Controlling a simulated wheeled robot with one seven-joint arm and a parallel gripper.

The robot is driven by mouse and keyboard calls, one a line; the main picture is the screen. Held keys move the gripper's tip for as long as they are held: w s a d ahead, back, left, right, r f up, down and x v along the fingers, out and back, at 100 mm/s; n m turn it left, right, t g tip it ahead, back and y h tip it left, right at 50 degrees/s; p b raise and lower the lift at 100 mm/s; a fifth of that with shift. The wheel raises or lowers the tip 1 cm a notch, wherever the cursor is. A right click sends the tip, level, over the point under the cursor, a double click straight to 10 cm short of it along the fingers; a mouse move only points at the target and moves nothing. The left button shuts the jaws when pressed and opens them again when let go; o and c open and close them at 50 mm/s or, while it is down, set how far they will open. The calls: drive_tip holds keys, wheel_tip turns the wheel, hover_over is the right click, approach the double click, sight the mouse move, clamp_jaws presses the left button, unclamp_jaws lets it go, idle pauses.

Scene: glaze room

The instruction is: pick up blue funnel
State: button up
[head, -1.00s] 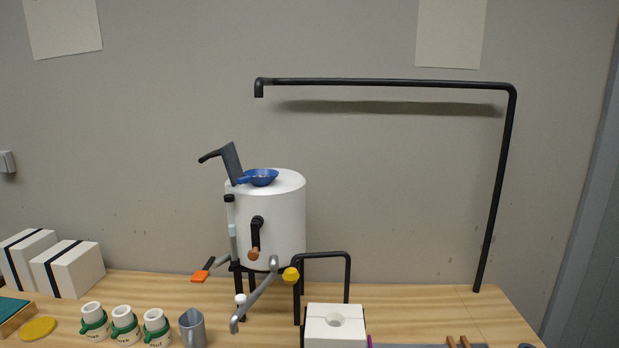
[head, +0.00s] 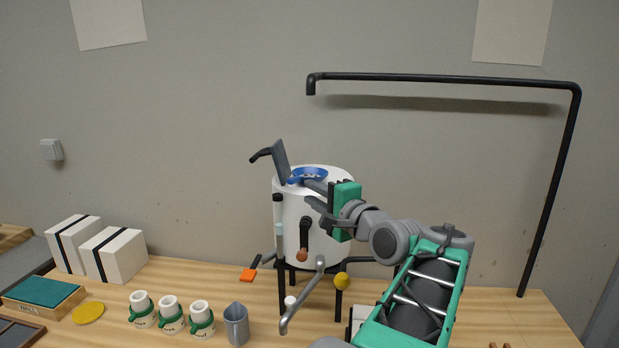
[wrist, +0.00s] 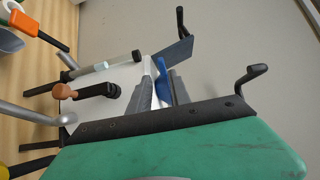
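The blue funnel (head: 311,174) rests on top of the white drum (head: 290,205), near a dark grey plate with a black handle (head: 279,160). My gripper (head: 307,191) is at the drum's upper front right, its fingers apart and pointing toward the funnel. In the wrist view the funnel (wrist: 163,82) shows as a blue strip between the two grey fingers of my gripper (wrist: 163,72). I cannot tell whether either finger touches it. The green palm hides part of the drum and of the funnel there.
The drum stands on black legs, with a brown-tipped crank (head: 303,240) and a grey pipe (head: 305,295) in front. A tall black pipe frame (head: 440,78) arches above and to the right. Cups (head: 171,314), a grey pitcher (head: 236,325) and white boxes (head: 115,254) stand to the left.

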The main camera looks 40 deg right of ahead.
sight(297, 181)
drive_tip(key=w+p, duration=0.1)
drive_tip(key=w, duration=0.1)
drive_tip(key=w+d, duration=0.1)
drive_tip(key=w, duration=0.2)
drive_tip(key=w+d+p, duration=0.1)
drive_tip(key=w, duration=0.1)
drive_tip(key=shift+w+p, duration=0.2)
drive_tip(key=shift+p, duration=0.1)
drive_tip(key=shift+s, duration=0.1)
drive_tip(key=shift+c, duration=0.2)
clamp_jaws()
